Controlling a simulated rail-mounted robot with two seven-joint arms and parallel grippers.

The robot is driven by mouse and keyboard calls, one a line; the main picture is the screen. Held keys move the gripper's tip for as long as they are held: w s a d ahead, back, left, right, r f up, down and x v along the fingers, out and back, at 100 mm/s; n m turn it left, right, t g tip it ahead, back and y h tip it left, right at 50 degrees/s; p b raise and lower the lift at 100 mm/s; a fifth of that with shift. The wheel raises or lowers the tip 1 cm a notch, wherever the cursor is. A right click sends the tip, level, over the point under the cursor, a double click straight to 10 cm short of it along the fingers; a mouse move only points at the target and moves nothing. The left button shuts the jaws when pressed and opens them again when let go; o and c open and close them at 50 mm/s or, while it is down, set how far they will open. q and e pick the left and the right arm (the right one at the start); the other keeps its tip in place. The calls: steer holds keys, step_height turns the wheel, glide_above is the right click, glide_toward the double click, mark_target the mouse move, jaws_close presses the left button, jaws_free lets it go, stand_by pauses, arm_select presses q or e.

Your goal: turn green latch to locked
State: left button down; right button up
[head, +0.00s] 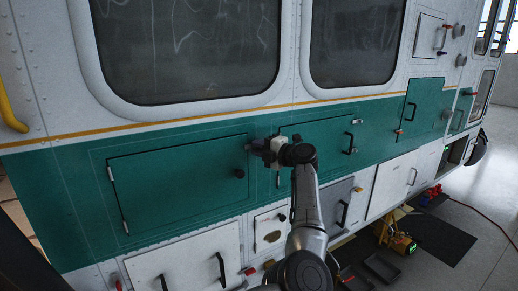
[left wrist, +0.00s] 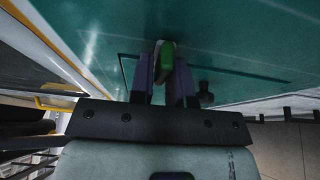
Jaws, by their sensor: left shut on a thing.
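The green latch (left wrist: 167,56) shows in the left wrist view, standing out from the teal panel between my fingertips. My left gripper (left wrist: 168,75) is shut on it, one dark finger on each side. In the head view my left gripper (head: 253,147) is against the teal side of the vehicle, at the upper right edge of a large door (head: 180,180). The latch is hidden or too small to make out there. I cannot tell whether it is turned to locked. My right gripper is not in view.
A black knob (head: 239,173) sits on the door just below my gripper, and it also shows in the left wrist view (left wrist: 205,95). Another teal door with a black handle (head: 349,144) is to the right. White lower doors with handles (head: 221,268) are below. A yellow rail (head: 11,112) is at the far left.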

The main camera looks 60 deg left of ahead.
arm_select(q)
steer(key=c, duration=1.2)
jaws_free()
steer(key=b+v, duration=0.2)
steer(key=v, duration=1.1)
steer(key=shift+w+d+b, duration=0.2)
steer(key=shift+d+b, duration=0.1)
steer(key=shift+d, duration=0.05)
